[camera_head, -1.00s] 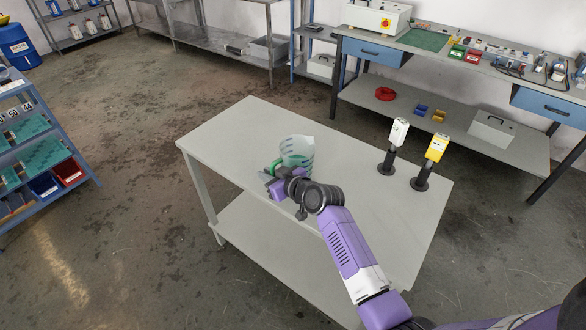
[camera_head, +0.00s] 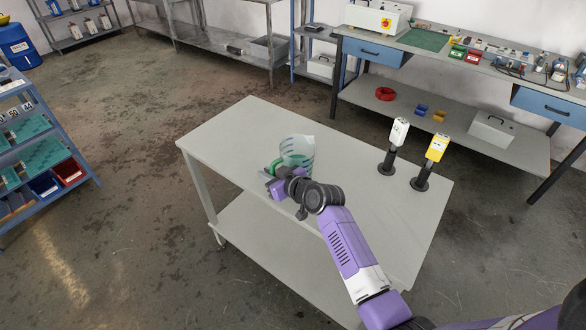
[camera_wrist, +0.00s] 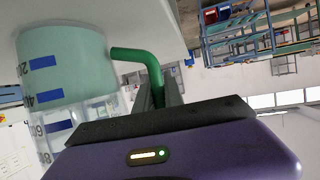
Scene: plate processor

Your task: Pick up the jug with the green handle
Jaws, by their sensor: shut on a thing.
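The jug (camera_head: 297,150) is clear with graduation marks and holds a greenish content in its lower part. It stands upright on the grey table (camera_head: 225,145). Its green handle (camera_head: 276,166) faces left, towards my gripper (camera_head: 273,180). In the wrist view the jug (camera_wrist: 65,65) appears upside down at the left, and its green handle (camera_wrist: 145,62) runs between the fingers of my gripper (camera_wrist: 160,90). My gripper is shut on the green handle. My wrist hides part of the jug in the head view.
A white device (camera_head: 398,131) and a yellow device (camera_head: 437,147) stand on black stands at the table's right. The table's far left part is clear. A workbench (camera_head: 470,70) stands behind, and a blue shelf rack (camera_head: 40,150) at the left.

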